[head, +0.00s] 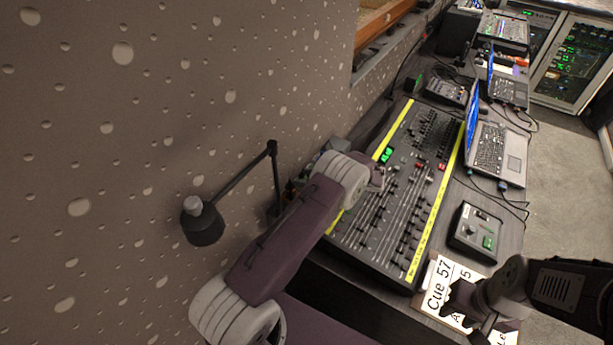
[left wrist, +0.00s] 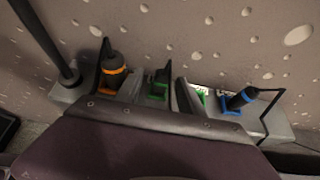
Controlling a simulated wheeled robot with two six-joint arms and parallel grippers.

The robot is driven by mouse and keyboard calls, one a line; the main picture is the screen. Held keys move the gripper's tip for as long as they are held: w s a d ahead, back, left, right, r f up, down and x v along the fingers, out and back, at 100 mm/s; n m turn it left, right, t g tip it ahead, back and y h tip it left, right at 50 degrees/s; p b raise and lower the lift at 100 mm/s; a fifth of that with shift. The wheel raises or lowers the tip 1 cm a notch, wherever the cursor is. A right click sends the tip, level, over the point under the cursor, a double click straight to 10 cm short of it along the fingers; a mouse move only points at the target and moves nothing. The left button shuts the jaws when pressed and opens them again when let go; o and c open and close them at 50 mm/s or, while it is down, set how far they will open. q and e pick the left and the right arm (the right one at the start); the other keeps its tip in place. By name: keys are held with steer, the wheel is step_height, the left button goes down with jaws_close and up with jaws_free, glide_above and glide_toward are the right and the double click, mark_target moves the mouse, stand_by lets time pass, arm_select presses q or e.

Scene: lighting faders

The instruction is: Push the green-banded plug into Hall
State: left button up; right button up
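In the left wrist view, a dark plug with a green band (left wrist: 158,87) stands in a grey strip along the wall. A second green part (left wrist: 201,97) beside a white label is partly hidden by a dark upright piece. Which socket is Hall cannot be read. My left gripper (head: 378,181) is above the mixing desk's left edge in the head view; its fingers are too small to judge. The strip is mostly hidden behind my left arm there. My right gripper (head: 472,315) looks open and empty over the paper cue cards (head: 440,285).
An orange-banded plug (left wrist: 114,70) stands left of the green one, and a blue-banded plug (left wrist: 241,99) leans at the right. A black desk lamp (head: 203,224) is by the wall. The mixing desk (head: 425,218), a small control box (head: 476,232) and laptops (head: 497,147) crowd the table.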

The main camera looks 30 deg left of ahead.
arm_select(q)
steer(key=shift+w, duration=0.1)
steer(key=shift+r, duration=0.1)
steer(key=shift+d+r, duration=0.1)
steer(key=shift+d, duration=0.05)
steer(key=b+v, duration=0.1)
steer(key=v, duration=0.7)
steer(key=shift+d+r, duration=0.15)
steer(key=shift+d, duration=0.1)
